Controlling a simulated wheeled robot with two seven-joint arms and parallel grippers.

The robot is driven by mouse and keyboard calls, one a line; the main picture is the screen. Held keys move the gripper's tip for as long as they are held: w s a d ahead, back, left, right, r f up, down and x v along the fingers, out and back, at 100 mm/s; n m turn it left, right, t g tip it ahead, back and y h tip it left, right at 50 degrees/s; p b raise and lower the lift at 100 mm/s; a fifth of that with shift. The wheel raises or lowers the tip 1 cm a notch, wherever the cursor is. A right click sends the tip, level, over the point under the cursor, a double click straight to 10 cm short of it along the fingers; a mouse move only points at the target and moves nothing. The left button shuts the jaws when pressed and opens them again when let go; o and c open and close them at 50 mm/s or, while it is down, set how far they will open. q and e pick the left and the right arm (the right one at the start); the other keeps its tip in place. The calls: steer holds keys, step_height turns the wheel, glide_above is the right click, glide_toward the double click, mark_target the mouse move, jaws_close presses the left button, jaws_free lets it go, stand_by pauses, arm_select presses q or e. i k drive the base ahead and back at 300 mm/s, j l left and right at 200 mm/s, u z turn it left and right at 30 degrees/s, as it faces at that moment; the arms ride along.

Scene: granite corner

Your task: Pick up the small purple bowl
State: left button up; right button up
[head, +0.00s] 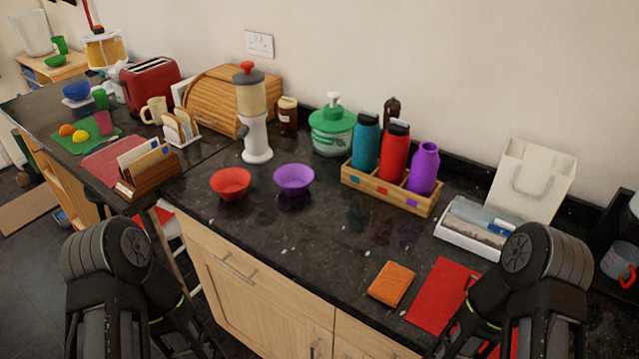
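The small purple bowl (294,179) stands upright and looks empty on the dark speckled countertop (300,240). A red bowl (231,183) of similar size stands just left of it, with a small gap between them. My two arms show only as black links at the lower left and lower right, in front of the counter's front edge. Neither gripper's fingertips can be made out, and no gripper is near the purple bowl.
A white and grey dispenser (255,115) stands behind the bowls. The counter in front of the purple bowl is clear. An orange notebook (391,284) lies near the front edge.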

mark_target(294, 180)
steer(key=j+z, duration=0.25)
steer(key=z, duration=0.15)
steer(key=k+j+z, duration=0.1)
steer(key=j+z, duration=0.25)
steer(key=k+j+z, duration=0.1)
steer(key=z, duration=0.3)
steer(key=k+j+z, duration=0.1)
steer(key=z, duration=0.3)
steer(key=k+j+z, duration=0.2)
steer(key=k+j, duration=0.7)
